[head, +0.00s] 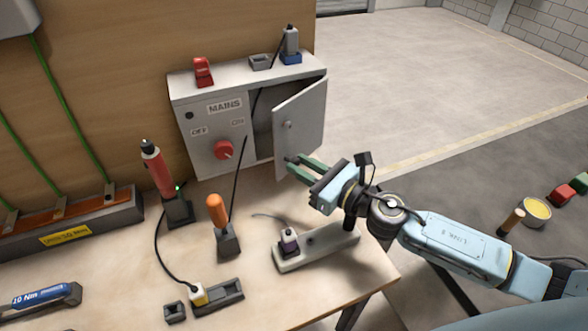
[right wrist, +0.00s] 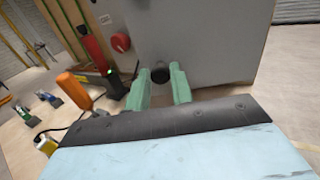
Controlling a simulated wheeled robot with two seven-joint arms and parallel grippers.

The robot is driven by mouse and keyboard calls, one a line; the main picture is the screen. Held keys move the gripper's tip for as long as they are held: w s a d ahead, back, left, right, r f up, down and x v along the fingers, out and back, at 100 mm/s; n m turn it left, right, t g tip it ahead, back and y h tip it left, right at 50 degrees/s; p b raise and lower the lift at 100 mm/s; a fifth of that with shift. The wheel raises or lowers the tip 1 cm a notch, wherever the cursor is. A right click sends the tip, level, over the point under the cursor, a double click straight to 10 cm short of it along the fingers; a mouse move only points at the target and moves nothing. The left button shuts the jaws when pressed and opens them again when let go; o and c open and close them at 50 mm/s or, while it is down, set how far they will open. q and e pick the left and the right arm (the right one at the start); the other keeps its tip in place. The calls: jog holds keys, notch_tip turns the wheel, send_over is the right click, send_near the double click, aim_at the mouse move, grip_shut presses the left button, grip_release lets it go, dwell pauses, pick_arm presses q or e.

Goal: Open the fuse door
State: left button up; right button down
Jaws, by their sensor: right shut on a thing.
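The grey mains cabinet (head: 195,110) stands at the back of the bench. Its fuse door (head: 302,112) on the right side stands partly open, with a dark gap behind its left edge. My right gripper (head: 291,163) is at the lower left part of the door. In the right wrist view its green fingers (right wrist: 160,78) are shut on a dark door knob (right wrist: 160,72), one finger on each side. A small round lock (head: 287,124) sits higher on the door. The knob is hidden by the fingers in the head view. My left gripper is out of view.
A red rotary switch (head: 223,150) is on the cabinet front. A red tool (head: 157,170) and an orange-handled tool (head: 218,212) stand upright to the left. Clear floor lies beyond the bench.

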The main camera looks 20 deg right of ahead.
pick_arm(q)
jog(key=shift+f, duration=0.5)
pick_arm(e)
jog(key=shift+s+d+n+g+y, duration=0.25)
jog(key=shift+n+g+y, duration=0.05)
jog(key=shift+y, duration=0.1)
jog(key=c, duration=1.2)
grip_release()
jog(key=shift+c, duration=0.2)
pick_arm(q)
jog(key=shift+b, duration=0.3)
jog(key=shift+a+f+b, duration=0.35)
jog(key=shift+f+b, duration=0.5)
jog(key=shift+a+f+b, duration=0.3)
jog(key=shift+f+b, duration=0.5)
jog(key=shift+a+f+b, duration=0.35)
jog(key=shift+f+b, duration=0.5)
pick_arm(e)
jog(key=v, duration=1.3)
jog(key=shift+s, duration=0.2)
